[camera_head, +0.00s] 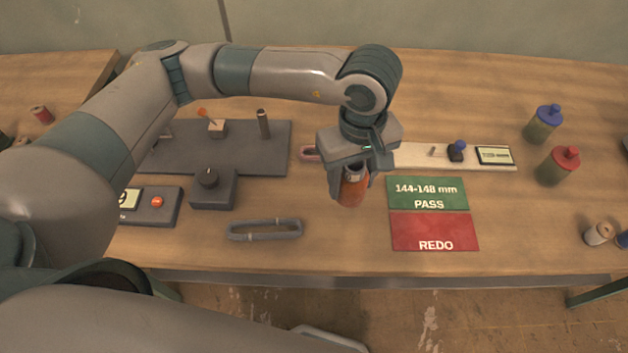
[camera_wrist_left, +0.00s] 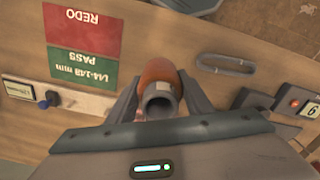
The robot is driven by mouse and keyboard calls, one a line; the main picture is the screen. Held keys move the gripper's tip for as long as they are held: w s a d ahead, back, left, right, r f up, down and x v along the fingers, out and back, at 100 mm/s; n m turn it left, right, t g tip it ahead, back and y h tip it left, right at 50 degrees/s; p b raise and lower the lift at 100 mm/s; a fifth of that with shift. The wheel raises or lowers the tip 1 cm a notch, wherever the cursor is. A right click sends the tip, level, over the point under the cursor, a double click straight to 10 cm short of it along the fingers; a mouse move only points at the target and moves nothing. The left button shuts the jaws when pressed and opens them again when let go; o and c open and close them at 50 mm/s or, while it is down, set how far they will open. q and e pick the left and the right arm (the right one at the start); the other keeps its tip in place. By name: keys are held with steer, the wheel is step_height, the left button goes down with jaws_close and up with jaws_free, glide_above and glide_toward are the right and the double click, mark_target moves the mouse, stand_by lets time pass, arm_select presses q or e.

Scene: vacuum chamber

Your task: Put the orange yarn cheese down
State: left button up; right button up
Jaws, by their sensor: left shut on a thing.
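My left gripper (camera_head: 349,186) is shut on the orange yarn cheese (camera_head: 352,191), which has a grey tube end at its top. In the head view the cheese hangs upright below the fingers, left of the green PASS card. Whether its base touches the table cannot be told. In the left wrist view the orange yarn cheese (camera_wrist_left: 158,72) sits between the two fingertips of the left gripper (camera_wrist_left: 157,98), its hollow tube facing the camera. My right gripper does not show.
A green PASS card (camera_head: 428,193) and a red REDO card (camera_head: 434,231) lie to the right. A grey loop (camera_head: 265,230) lies front left. A dark base plate with a knob box (camera_head: 213,188) stands left. A white gauge strip (camera_head: 410,156) lies behind.

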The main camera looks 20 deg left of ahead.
arm_select(q)
steer(key=w+a+f+p, duration=0.2)
steer(key=a, duration=0.1)
steer(key=w+a+f+p, duration=0.2)
steer(key=a+f, duration=0.1)
steer(key=w+a+f+p, duration=0.1)
steer(key=a+f, duration=0.1)
steer(key=a, duration=0.1)
steer(key=shift+w+a+f+p, duration=0.2)
steer(key=shift+w+f+p, duration=0.1)
steer(key=shift+w+p, duration=0.1)
step_height(320, 180, down, 3)
steer(key=shift+r+p, duration=0.15)
steer(key=shift+p, duration=0.6)
steer(key=shift+f, duration=0.2)
steer(key=shift+f, duration=0.1)
steer(key=o, duration=1.1)
